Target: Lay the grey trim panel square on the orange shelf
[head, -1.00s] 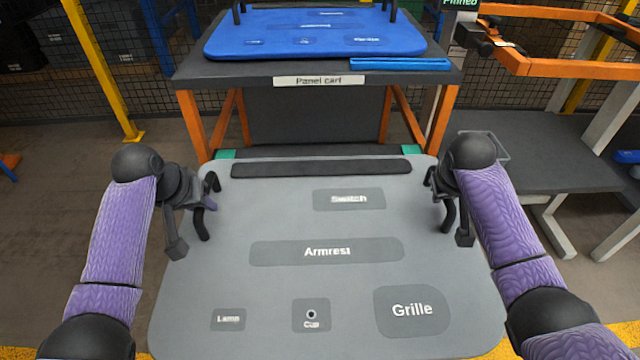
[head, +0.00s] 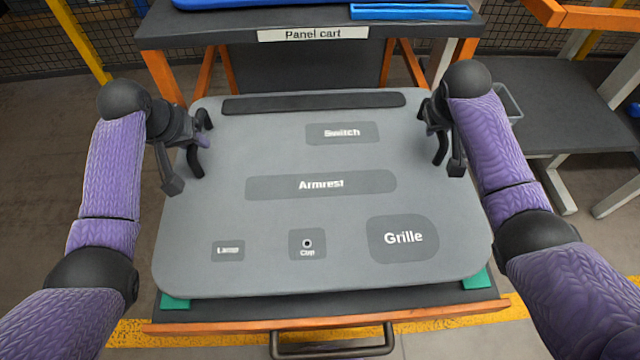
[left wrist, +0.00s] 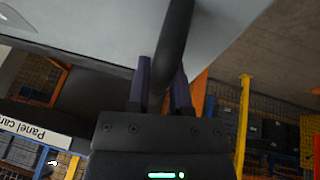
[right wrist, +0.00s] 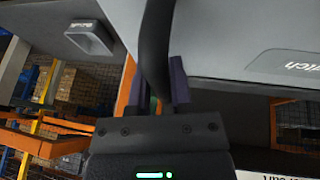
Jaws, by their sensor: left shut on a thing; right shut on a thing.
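The grey trim panel (head: 290,225) lies roughly level over the orange-edged shelf (head: 325,323), labels up, with a dark strip along its far edge. Its near edge looks about parallel to the shelf's front edge. Green corner pads (head: 174,302) (head: 477,280) show past its near corners; the far part of the shelf is hidden. I cannot tell whether the panel touches the shelf. My left gripper (head: 199,140) is shut on the black handle (left wrist: 172,45) at the panel's left side. My right gripper (head: 436,128) is shut on the handle (right wrist: 155,50) at its right side.
A dark bench (head: 560,105) stands at the right. A black pull bar (head: 332,350) juts from the shelf's front.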

